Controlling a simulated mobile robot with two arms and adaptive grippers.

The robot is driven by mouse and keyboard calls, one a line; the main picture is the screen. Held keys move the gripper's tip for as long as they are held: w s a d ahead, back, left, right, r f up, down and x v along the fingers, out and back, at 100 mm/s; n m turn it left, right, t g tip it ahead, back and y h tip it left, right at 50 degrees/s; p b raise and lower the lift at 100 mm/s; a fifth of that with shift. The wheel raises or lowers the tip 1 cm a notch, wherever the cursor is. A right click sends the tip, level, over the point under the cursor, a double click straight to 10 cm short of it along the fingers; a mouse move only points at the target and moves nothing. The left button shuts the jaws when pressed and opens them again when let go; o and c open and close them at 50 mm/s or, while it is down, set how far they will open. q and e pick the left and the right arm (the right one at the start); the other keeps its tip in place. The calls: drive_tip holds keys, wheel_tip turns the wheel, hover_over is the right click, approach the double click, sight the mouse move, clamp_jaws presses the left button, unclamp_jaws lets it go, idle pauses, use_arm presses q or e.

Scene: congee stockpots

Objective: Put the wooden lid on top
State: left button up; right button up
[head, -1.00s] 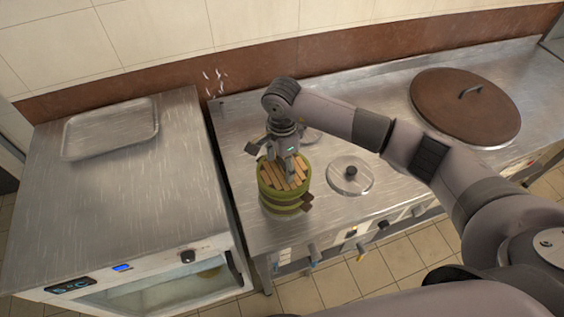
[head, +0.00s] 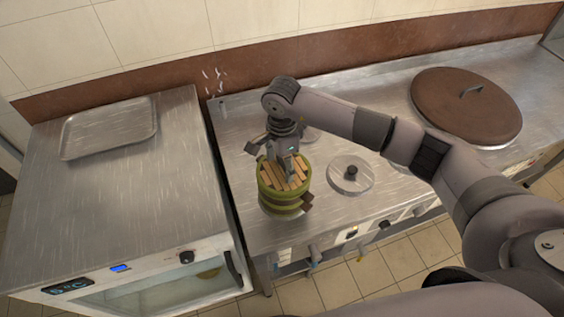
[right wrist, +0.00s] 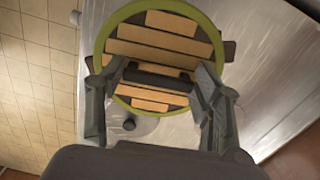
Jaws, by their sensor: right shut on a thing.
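The wooden lid (head: 277,177) has pale slats with dark gaps and a dark handle bar, which shows in the right wrist view (right wrist: 158,76). It lies flat at the mouth of the green banded pot (head: 284,208). The pot's green rim (right wrist: 100,47) surrounds the slats; I cannot tell whether the lid is fully seated. My right gripper (head: 290,163) reaches down from above and is shut on the lid's handle, with one finger at each end of it in the right wrist view (right wrist: 162,80). My left gripper is not in view.
A round clear lid with a black knob (head: 350,174) lies right of the pot. A large brown lid (head: 465,105) sits at the right of the steel counter (head: 235,185). A metal tray (head: 110,130) lies on the left unit, with free steel around it.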

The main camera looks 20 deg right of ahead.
sight(282, 166)
drive_tip(key=shift+f+b, duration=0.3)
drive_tip(key=shift+f, duration=0.1)
drive_tip(key=o, duration=0.9)
drive_tip(key=shift+r, duration=0.15)
wheel_tip(282, 166, up, 11)
drive_tip(key=p, duration=0.5)
idle(0.4)
